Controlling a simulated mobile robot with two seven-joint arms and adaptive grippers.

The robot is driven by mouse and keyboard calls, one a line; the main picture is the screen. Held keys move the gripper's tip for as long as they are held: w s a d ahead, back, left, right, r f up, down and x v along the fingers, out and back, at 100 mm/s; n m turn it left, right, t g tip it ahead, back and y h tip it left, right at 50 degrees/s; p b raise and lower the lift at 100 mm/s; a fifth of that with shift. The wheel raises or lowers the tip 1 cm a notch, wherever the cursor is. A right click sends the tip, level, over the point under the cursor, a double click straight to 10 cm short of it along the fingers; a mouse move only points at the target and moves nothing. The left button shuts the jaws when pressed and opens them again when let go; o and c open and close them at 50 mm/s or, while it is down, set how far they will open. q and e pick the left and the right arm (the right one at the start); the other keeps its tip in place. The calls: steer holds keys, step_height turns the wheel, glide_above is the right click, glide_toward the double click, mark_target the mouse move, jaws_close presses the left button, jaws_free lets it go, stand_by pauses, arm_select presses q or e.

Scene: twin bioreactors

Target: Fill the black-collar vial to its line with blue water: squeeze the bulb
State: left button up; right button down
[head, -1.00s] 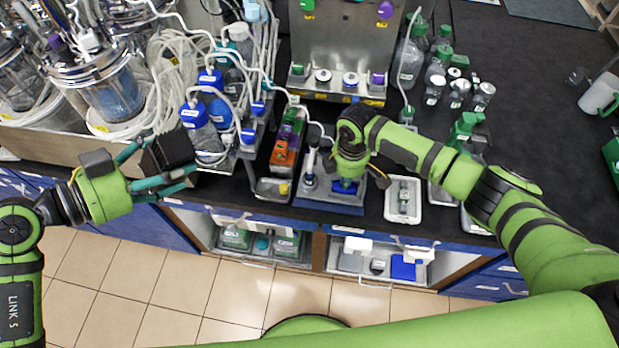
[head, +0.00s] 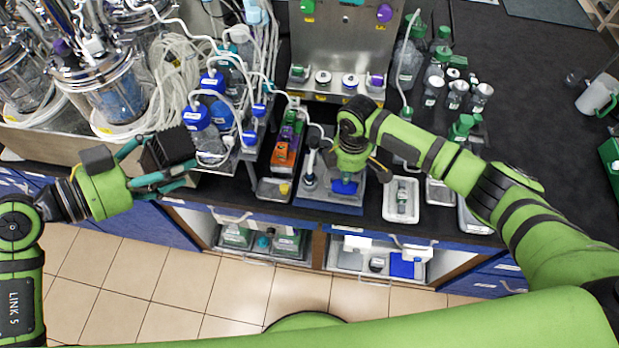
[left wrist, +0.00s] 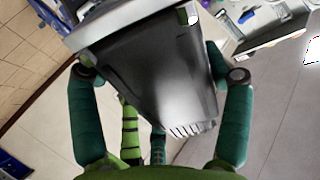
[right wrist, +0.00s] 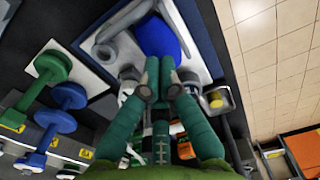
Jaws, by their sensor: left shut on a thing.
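The blue bulb (head: 344,187) sits at the blue-grey station (head: 318,198) at the bench front. It is large at the top of the right wrist view (right wrist: 158,38). My right gripper (head: 350,172) is over the station. In the right wrist view its fingertips (right wrist: 158,78) are together just below the bulb; I cannot tell whether they touch it. My left gripper (head: 165,165) is shut on a black box-shaped thing (left wrist: 150,70), held in front of the bench at the left. A small vial-like thing (head: 402,197) lies in a white tray; its collar colour is unclear.
Blue-capped bottles (head: 195,115) with tubing stand left of the station. An orange device (head: 284,155) is beside it. A steel panel (head: 345,45) stands behind. Green-capped bottles (head: 410,60) are to the right. The right rear bench is mostly clear.

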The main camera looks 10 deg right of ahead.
arm_select(q)
steer(key=shift+r, duration=0.2)
arm_select(e)
steer(key=shift+r, duration=0.15)
steer(key=shift+r, duration=2.4)
steer(key=shift+a+f, duration=0.1)
